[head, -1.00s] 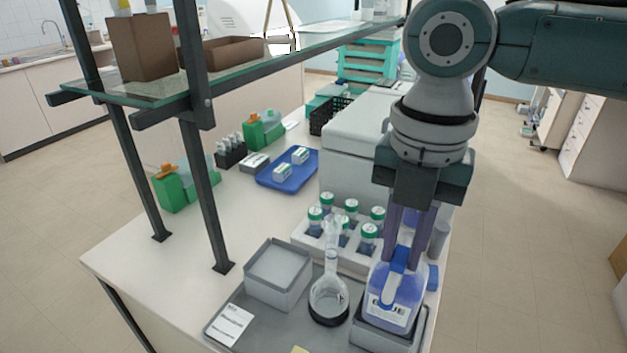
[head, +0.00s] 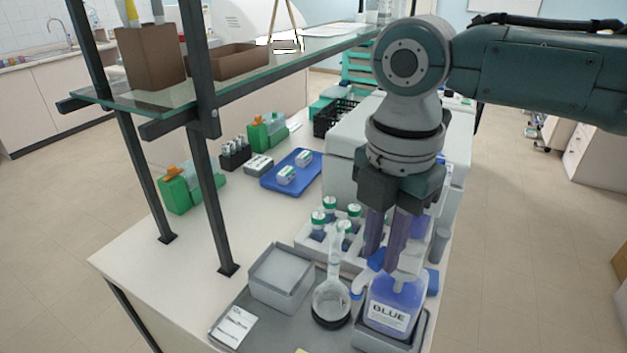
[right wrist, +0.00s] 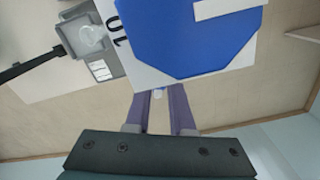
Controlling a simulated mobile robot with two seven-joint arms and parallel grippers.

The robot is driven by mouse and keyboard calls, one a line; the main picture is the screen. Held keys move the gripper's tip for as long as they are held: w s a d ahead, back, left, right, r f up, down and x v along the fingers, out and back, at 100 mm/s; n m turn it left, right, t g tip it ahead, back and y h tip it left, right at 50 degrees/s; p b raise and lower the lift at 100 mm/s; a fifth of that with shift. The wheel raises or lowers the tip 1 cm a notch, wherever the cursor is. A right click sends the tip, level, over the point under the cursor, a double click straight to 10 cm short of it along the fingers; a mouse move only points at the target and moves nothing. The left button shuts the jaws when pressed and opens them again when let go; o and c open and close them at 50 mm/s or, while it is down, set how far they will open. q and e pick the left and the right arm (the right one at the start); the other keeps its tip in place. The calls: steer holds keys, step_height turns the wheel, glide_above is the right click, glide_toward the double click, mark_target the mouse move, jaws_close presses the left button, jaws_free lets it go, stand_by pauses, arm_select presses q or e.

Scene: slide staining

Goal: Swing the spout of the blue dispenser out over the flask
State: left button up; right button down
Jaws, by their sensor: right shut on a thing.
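The blue dispenser (head: 390,308) is a bottle labelled BLUE, standing in a grey holder at the tray's right end. My right gripper (head: 386,266) comes down from above and is shut on its blue spout (head: 360,284) near the top. The spout points left and its tip appears just right of the flask. The clear long-necked flask (head: 332,297) stands upright on a dark ring left of the dispenser. Whether the tip is over the flask's mouth I cannot tell. In the right wrist view the gripper (right wrist: 158,96) shows below a large blue shape. My left gripper is not in view.
A grey open box (head: 281,277) and a label card (head: 233,327) lie left of the flask on the grey tray. A rack of green-capped bottles (head: 318,217) stands behind. A glass shelf on dark posts (head: 212,190) rises at the left.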

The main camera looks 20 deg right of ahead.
steer(key=w+d+m+b, duration=0.2)
steer(key=w+m, duration=0.6)
steer(key=m, duration=0.6)
steer(key=shift+b, duration=0.8)
steer(key=shift+d, duration=0.1)
steer(key=c, duration=0.8)
jaws_free()
steer(key=shift+o, duration=0.2)
step_height(320, 180, up, 10)
steer(key=shift+b, duration=0.3)
